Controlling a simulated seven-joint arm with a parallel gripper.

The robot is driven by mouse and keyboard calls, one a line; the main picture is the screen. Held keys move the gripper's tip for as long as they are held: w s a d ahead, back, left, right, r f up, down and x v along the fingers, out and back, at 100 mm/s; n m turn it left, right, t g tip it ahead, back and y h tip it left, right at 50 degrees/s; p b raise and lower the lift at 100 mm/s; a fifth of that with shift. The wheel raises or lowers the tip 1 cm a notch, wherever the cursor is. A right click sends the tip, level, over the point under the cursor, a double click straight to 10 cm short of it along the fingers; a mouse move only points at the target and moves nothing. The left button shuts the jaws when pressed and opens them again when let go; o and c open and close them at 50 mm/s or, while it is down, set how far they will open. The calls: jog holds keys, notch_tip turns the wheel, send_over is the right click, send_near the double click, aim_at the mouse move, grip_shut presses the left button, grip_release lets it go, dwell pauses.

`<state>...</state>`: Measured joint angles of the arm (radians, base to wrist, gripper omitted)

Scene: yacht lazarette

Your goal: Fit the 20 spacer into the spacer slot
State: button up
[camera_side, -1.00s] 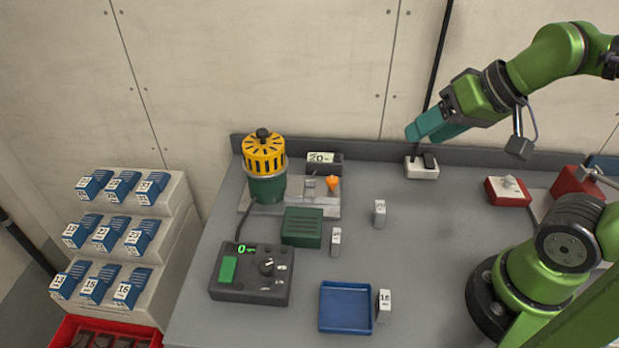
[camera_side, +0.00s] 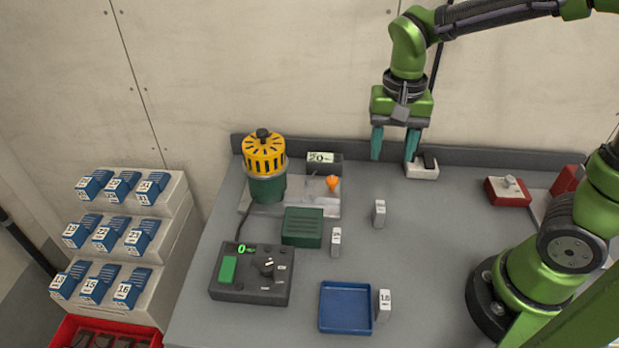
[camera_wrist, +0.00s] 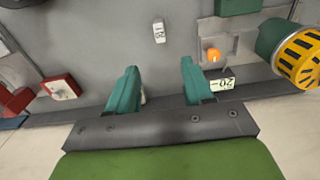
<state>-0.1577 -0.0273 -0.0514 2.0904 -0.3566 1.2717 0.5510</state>
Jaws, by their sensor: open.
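Three small pale spacers with number labels stand on the grey bench: one (camera_side: 379,214) right of the machine, one (camera_side: 336,243) beside the green box, and one (camera_side: 384,305) by the blue tray. The last label looks like 18; I cannot read the others for certain, so I cannot tell which is the 20. A spacer also shows in the wrist view (camera_wrist: 159,31). A machine with a 20 sign (camera_side: 321,158) has a metal plate (camera_side: 331,209) and an orange knob (camera_side: 333,183); I cannot make out the slot. My gripper (camera_side: 394,157) is open, empty, pointing down near the back wall.
A yellow and green lantern-like unit (camera_side: 265,165) stands left of the knob. A green box (camera_side: 302,227), a control box reading 0 (camera_side: 251,275) and a blue tray (camera_side: 345,330) lie nearer. A white switch box (camera_side: 422,171) sits close to my fingers.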

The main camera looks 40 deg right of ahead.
aim_at(381, 205)
notch_tip(381, 205, down, 16)
jog(key=shift+r, duration=0.2)
grip_shut()
dwell(0.5)
